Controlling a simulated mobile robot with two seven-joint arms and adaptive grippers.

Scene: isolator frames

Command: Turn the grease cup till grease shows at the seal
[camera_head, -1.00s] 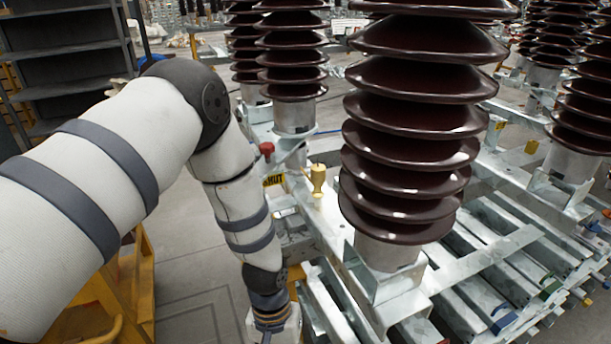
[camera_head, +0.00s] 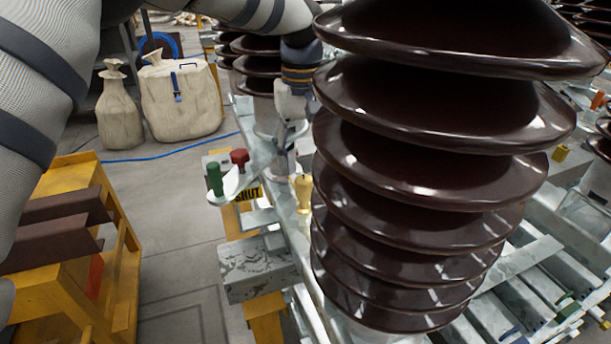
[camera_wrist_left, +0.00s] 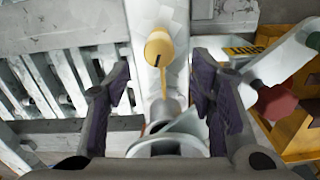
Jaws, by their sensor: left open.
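The grease cup, which I take to be the small brass-yellow knobbed fitting (camera_head: 303,192), stands on the galvanized frame beside the big brown insulator. It also shows in the left wrist view (camera_wrist_left: 158,48), just beyond the fingertips and roughly between them. My left gripper (camera_head: 288,165) points down, close behind the cup in the head view. In the wrist view its two dark fingers (camera_wrist_left: 161,78) are spread, with nothing held between them. I cannot make out a seal or any grease. My right gripper is not in view.
A large brown ribbed insulator (camera_head: 430,150) stands close on the right. A red knob (camera_head: 239,157) and a green knob (camera_head: 214,178) sit left of the cup, near a yellow SHUT label (camera_head: 248,195). A yellow stand (camera_head: 60,270) is at left; the floor between is clear.

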